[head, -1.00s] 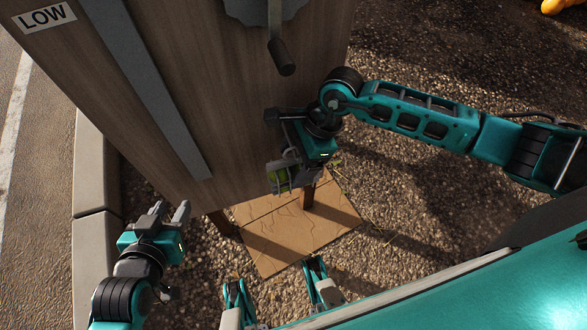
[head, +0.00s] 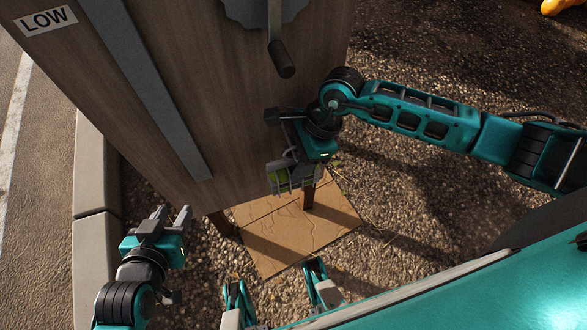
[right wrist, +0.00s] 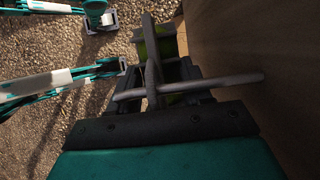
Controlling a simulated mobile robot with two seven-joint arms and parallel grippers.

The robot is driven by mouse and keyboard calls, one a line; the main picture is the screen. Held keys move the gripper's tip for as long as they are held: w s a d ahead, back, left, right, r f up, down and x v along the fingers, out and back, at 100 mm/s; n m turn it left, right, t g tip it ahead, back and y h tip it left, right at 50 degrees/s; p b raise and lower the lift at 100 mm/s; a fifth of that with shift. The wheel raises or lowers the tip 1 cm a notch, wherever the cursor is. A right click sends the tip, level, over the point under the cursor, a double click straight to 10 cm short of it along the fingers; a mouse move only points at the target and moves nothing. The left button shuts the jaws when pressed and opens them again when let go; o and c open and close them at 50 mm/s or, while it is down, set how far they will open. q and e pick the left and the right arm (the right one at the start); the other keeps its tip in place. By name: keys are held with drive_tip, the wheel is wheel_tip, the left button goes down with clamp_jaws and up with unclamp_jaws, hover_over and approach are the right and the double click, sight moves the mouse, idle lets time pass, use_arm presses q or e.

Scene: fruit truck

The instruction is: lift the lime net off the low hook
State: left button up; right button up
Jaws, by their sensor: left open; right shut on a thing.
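A grey rod (right wrist: 235,80), apparently the low hook, crosses in front of the gripper there and reaches toward the panel. I cannot tell whether the net hangs clear of it. My left gripper (head: 170,221) is open and empty at the lower left.
The wooden panel (head: 225,100) carries a "LOW" label (head: 46,19), a grey strip and a dark crank handle (head: 282,58). Flat cardboard (head: 290,240) lies on the gravel below. A stone kerb (head: 95,180) runs at the left. Gravel to the right is mostly open.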

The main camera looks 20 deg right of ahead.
use_arm(q)
drive_tip(key=shift+w+r, duration=0.2)
drive_tip(key=shift+r, duration=0.3)
use_arm(e)
drive_tip(key=shift+r, duration=0.4)
use_arm(q)
drive_tip(key=shift+r, duration=0.1)
use_arm(e)
drive_tip(key=shift+s+r+p, duration=0.1)
drive_tip(key=shift+s+p, duration=0.3)
drive_tip(key=shift+p, duration=0.05)
use_arm(q)
drive_tip(key=shift+s+r+p, duration=0.1)
drive_tip(key=shift+r+p, duration=1.75)
drive_tip(key=shift+r, duration=0.05)
use_arm(e)
drive_tip(key=s, duration=1)
drive_tip(key=shift+s+d+r, duration=0.15)
drive_tip(key=shift+s+r, duration=0.05)
drive_tip(key=shift+r, duration=0.05)
